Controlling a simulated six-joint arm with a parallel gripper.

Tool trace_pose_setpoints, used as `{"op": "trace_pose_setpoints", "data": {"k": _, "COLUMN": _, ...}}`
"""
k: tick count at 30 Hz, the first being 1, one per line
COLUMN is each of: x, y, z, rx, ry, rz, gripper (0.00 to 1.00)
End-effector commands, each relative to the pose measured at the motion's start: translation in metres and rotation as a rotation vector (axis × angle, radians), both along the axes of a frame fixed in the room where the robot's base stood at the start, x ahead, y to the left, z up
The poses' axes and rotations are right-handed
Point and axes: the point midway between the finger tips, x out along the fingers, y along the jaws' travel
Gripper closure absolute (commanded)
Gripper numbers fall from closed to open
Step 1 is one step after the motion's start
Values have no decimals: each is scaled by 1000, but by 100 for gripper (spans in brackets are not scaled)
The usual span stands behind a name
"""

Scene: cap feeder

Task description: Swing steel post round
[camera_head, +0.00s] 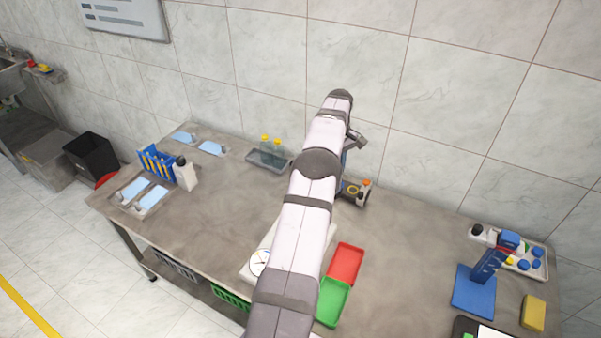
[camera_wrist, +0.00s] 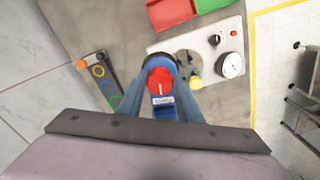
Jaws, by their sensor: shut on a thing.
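In the wrist view my gripper (camera_wrist: 160,95) is shut on a blue part with a round red face (camera_wrist: 160,80) and a small white label. A dark ring shows just beyond this part, but I cannot tell whether they touch. I cannot pick out a steel post for certain. A pale panel (camera_wrist: 205,48) lies beyond the fingers, with a gauge (camera_wrist: 232,65), a black knob, a red button and a yellow knob (camera_wrist: 195,83). In the head view my arm covers part of this panel (camera_head: 247,272) and hides my fingertips and the held part.
A dark strip with coloured rings (camera_wrist: 103,82) stands left of the fingers. Red (camera_head: 345,263) and green (camera_head: 332,301) trays sit beside my arm. A blue stand (camera_head: 474,293) is at the right, a blue rack (camera_head: 157,163) at the left.

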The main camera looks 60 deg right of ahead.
Motion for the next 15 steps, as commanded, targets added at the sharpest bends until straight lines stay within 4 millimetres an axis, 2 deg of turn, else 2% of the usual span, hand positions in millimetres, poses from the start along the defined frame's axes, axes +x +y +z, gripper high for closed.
{"op": "trace_pose_setpoints", "data": {"k": 3, "x": 1, "y": 0, "z": 0, "rx": -2, "ry": -1, "rz": -1, "gripper": 87}}
{"op": "trace_pose_setpoints", "data": {"k": 4, "x": 1, "y": 0, "z": 0, "rx": -1, "ry": -2, "rz": -1, "gripper": 61}}
{"op": "trace_pose_setpoints", "data": {"k": 6, "x": 0, "y": 0, "z": 0, "rx": -1, "ry": -2, "rz": -1, "gripper": 47}}
{"op": "trace_pose_setpoints", "data": {"k": 15, "x": 0, "y": 0, "z": 1, "rx": 0, "ry": 0, "rz": -2, "gripper": 47}}
